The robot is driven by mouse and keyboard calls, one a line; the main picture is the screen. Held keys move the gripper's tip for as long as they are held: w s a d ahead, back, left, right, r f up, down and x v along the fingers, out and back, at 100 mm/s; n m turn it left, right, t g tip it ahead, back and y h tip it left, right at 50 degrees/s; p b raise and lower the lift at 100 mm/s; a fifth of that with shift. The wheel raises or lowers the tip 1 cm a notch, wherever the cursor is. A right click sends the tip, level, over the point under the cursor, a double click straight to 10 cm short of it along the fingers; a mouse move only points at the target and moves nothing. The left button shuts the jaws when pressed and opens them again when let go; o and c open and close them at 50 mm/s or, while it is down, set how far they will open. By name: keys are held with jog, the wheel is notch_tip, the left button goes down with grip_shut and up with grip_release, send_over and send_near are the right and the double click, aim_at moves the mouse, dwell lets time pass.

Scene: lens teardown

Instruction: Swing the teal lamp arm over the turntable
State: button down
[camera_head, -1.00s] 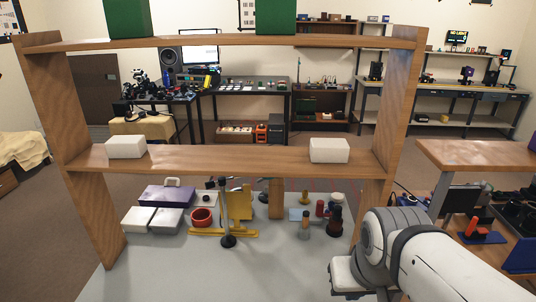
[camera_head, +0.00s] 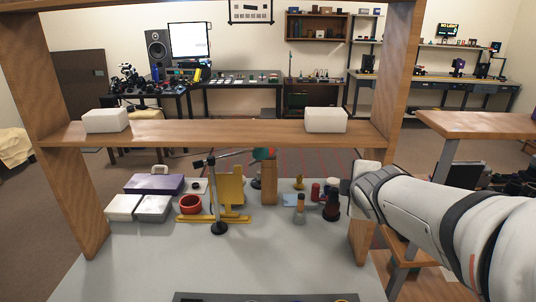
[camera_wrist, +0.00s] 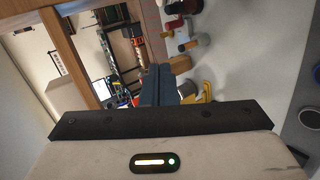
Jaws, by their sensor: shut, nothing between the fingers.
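A thin dark arm (camera_head: 232,156) tops a black upright stand (camera_head: 217,205) on the grey table in the head view. A small teal and red piece (camera_head: 263,154) shows at the arm's right end; I cannot tell whether it belongs to this arm. I cannot make out a turntable for sure. My gripper (camera_wrist: 155,70) shows in the wrist view with its dark blue fingers shut together and nothing between them. In the head view my arm reaches in from the right; the fingers are hidden near the right shelf post.
A wooden shelf (camera_head: 215,136) with two white blocks (camera_head: 106,120) spans the table, its post (camera_head: 388,110) close to my arm. Behind the stand are a yellow fixture (camera_head: 231,188), red ring (camera_head: 190,204), purple case (camera_head: 154,184) and wooden block (camera_head: 269,184). The table's front (camera_head: 150,265) is mostly clear.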

jog(key=w+a+f+n+t+y+b, duration=0.2)
jog(key=w+a+n+y+b, duration=0.2)
jog(key=n, duration=0.9)
jog(key=w+a+f+n+t+y+b, duration=0.2)
jog(key=w+a+n+y+b, duration=0.2)
jog(key=n, duration=0.9)
jog(key=w+y+b, duration=0.1)
jog(key=w+y, duration=0.1)
jog(key=shift+w+f+y+b, duration=0.3)
jog(key=shift+w+y+b, duration=0.05)
jog(key=shift+y, duration=0.05)
jog(key=shift+w, duration=0.1)
jog(key=p+x, duration=0.4)
jog(key=x, duration=2)
jog(key=shift+p, duration=0.4)
